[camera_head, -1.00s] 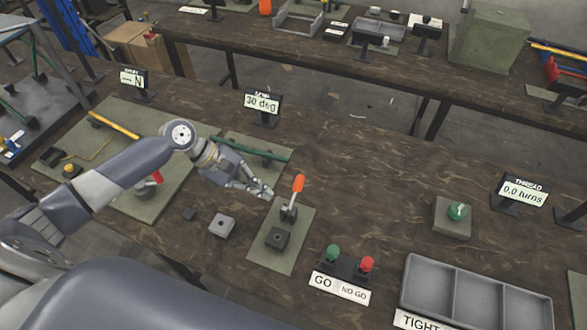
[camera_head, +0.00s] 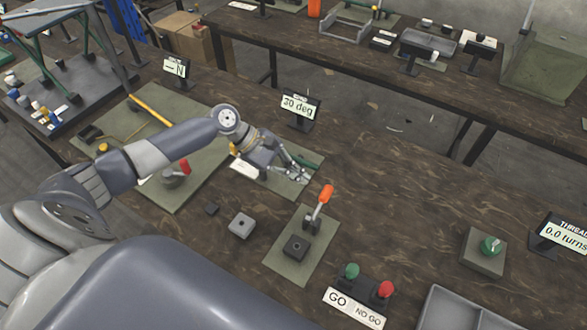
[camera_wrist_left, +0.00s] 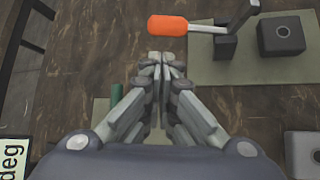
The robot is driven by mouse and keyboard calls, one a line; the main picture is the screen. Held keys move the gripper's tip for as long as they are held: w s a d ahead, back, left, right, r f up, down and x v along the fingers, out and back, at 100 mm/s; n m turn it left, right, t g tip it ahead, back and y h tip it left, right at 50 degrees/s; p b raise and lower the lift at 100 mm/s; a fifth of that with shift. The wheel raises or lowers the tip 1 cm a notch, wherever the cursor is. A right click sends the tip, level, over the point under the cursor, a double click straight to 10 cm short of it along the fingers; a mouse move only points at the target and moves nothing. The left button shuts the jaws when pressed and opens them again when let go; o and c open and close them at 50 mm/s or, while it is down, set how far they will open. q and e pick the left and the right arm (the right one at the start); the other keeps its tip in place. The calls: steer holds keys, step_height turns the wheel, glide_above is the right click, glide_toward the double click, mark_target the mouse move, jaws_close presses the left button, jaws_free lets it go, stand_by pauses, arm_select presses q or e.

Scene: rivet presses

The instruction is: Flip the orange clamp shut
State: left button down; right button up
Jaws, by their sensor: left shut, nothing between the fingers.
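The orange clamp (camera_head: 326,194) stands on a green mat (camera_head: 285,262), its orange-tipped handle raised and leaning slightly right in the head view. A dark square block (camera_head: 295,248) with a hole sits in front of its base on the same mat. In the left wrist view the orange handle (camera_wrist_left: 168,26) points left from the clamp's dark base (camera_wrist_left: 225,45). My left gripper (camera_head: 308,187) is shut and empty, just left of the handle in the head view. In the wrist view its fingertips (camera_wrist_left: 161,58) are just below the orange tip, seemingly apart from it. My right gripper is not seen.
A loose grey block (camera_head: 241,225) lies left of the mat. Green and red knobs (camera_head: 368,280) stand behind the GO / NO GO label in front. A red-handled clamp (camera_head: 177,175) is on the left mat. The table right of the clamp is clear.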

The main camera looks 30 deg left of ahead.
arm_select(q)
steer(key=p+x, duration=0.1)
steer(key=x, duration=0.3)
steer(key=shift+w+d, duration=0.1)
steer(key=shift+d, duration=0.15)
steer(key=shift+w+d+f, duration=0.1)
steer(key=shift+d+f, duration=0.2)
steer(key=shift+f, duration=0.05)
steer(key=shift+d+f, duration=0.2)
steer(key=shift+f, duration=0.1)
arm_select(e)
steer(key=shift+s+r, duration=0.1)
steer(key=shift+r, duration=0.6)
arm_select(q)
steer(key=shift+w, duration=0.2)
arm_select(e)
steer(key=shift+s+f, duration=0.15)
